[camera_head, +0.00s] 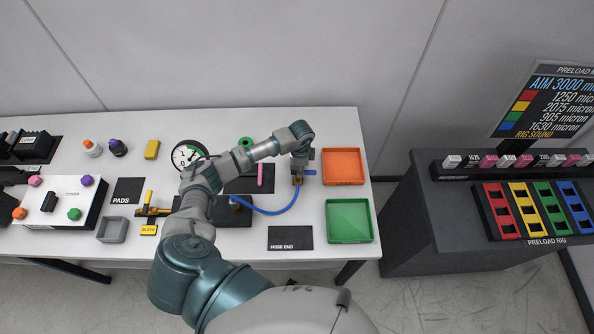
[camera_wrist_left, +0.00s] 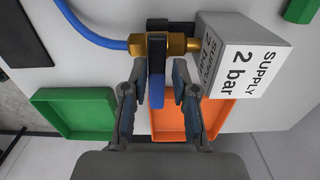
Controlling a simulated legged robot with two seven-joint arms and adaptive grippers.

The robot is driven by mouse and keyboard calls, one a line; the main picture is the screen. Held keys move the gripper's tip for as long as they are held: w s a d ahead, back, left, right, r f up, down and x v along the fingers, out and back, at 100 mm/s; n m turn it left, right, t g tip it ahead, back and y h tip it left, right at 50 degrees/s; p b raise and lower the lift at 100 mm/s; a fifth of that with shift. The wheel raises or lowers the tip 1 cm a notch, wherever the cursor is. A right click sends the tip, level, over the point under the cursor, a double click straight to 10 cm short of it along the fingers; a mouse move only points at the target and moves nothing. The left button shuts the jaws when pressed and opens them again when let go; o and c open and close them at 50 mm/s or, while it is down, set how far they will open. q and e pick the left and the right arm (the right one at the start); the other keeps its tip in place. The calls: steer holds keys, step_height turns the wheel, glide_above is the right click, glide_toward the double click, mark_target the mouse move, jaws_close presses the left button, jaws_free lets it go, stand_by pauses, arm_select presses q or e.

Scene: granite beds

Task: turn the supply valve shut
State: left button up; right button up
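The supply valve (camera_wrist_left: 177,43) is a brass body with a blue lever (camera_wrist_left: 156,84), at the top middle of the left wrist view. The lever points from the brass body toward my wrist. A grey box (camera_wrist_left: 245,55) marked SUPPLY 2 bar joins the valve on the right. A blue hose (camera_wrist_left: 92,37) leaves it on the left. My left gripper (camera_wrist_left: 160,72) is open, its fingers on either side of the lever. The left finger is close to the lever; contact cannot be told. In the head view my left gripper (camera_head: 297,179) largely hides the valve. My right gripper is not in view.
An orange tray (camera_head: 343,167) and a green tray (camera_head: 349,220) stand right of the valve. The hose (camera_head: 270,211) curves left over the white table. A pressure gauge (camera_head: 188,156) stands behind my arm. A black HOSE END mat (camera_head: 290,238) lies in front.

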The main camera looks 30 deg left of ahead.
arm_select(q)
steer(key=shift+o, duration=0.3)
steer(key=shift+w+d+f, duration=0.1)
steer(key=shift+w+f, duration=0.1)
steer(key=shift+w, duration=0.05)
steer(key=shift+s+r+p, duration=0.15)
steer(key=shift+r+p, duration=0.15)
steer(key=shift+r, duration=0.1)
steer(key=r+p, duration=0.1)
steer(key=r, duration=0.1)
steer(key=a+r+p, duration=0.1)
steer(key=r+p, duration=0.1)
steer(key=shift+p, duration=0.3)
steer(key=shift+r, duration=0.4)
steer(key=shift+s+d+r, duration=0.1)
steer(key=shift+r, duration=0.05)
steer(key=shift+d, duration=0.15)
